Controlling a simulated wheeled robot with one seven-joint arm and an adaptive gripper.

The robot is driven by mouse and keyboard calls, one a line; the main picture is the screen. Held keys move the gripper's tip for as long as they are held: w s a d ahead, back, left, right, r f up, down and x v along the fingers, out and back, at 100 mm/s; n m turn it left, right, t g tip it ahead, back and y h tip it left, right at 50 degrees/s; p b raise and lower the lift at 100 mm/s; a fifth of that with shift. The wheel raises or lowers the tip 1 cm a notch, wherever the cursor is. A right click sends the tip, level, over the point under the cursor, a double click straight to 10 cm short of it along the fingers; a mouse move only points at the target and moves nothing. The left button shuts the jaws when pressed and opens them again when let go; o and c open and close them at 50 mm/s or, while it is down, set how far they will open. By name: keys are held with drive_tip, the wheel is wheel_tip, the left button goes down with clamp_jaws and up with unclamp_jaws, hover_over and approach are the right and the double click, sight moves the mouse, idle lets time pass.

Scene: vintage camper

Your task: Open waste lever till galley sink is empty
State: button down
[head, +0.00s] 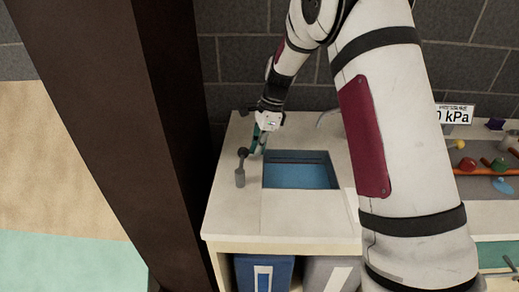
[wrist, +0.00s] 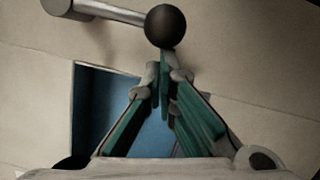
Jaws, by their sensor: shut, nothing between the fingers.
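The waste lever (head: 240,172) stands on the countertop just left of the galley sink, a grey post with a dark ball knob (head: 243,152). In the wrist view the lever's grey rod (wrist: 110,12) runs from the upper left to the black knob (wrist: 165,26). The galley sink (head: 300,170) is a rectangular basin with blue inside, partly seen in the wrist view (wrist: 90,105). I cannot tell the water depth. My gripper (head: 256,146) is shut and empty, its green-padded fingertips (wrist: 164,62) right beside the knob; contact is unclear.
The pale countertop (head: 230,215) is clear in front of the lever. A dark brown post (head: 130,120) rises to the left. My arm hides the counter right of the sink. A faucet (head: 328,117) stands behind the sink, and a kPa sign (head: 455,114) stands at the right.

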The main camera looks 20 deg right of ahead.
idle(0.4)
drive_tip(key=shift+s+d+f, duration=0.1)
drive_tip(key=shift+d, duration=0.3)
drive_tip(key=d+r, duration=0.5)
drive_tip(key=r, duration=0.4)
drive_tip(key=shift+s+d, duration=0.25)
drive_tip(key=shift+s, duration=0.05)
drive_tip(key=shift+r, duration=0.1)
